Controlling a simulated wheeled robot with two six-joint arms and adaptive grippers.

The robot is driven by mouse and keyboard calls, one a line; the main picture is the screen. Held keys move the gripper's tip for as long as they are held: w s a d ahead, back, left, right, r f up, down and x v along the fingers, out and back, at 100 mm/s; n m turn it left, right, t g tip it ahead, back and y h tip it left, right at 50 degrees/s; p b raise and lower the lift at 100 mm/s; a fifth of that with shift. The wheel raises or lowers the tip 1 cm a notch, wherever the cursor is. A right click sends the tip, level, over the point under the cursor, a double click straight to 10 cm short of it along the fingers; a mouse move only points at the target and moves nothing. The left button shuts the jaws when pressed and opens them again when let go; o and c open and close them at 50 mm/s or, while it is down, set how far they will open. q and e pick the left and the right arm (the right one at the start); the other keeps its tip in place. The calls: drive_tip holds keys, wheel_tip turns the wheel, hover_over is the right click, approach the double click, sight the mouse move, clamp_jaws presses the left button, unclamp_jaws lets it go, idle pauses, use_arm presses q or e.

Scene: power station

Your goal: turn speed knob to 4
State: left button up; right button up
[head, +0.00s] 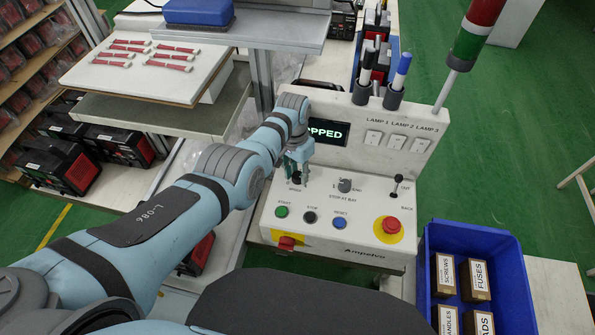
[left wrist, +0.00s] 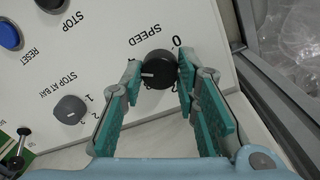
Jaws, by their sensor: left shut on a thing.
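The black speed knob (left wrist: 158,69) sits on the white control panel (left wrist: 85,75), between the fingertips of my left gripper (left wrist: 159,72), which is shut on it. A short white line on the knob points to the left in the left wrist view. In the head view my left gripper (head: 298,163) reaches down onto the speed knob (head: 295,179), which is mostly covered. My right gripper is not in view.
A grey stop-at-bay knob (head: 344,185) stands right of the speed knob. Start, stop and reset buttons and a red emergency button (head: 391,225) lie nearer. My arm partly covers the display (head: 328,131), which ends in "OPPED". A blue crate (head: 513,270) holds boxes at right.

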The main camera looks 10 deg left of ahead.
sight(296, 173)
use_arm(q)
drive_tip(key=o, duration=1.2)
drive_tip(key=shift+w, duration=0.15)
drive_tip(key=shift+c, duration=0.2)
wheel_tip(296, 173, up, 12)
drive_tip(key=shift+w+a, duration=0.15)
drive_tip(key=shift+a, duration=0.1)
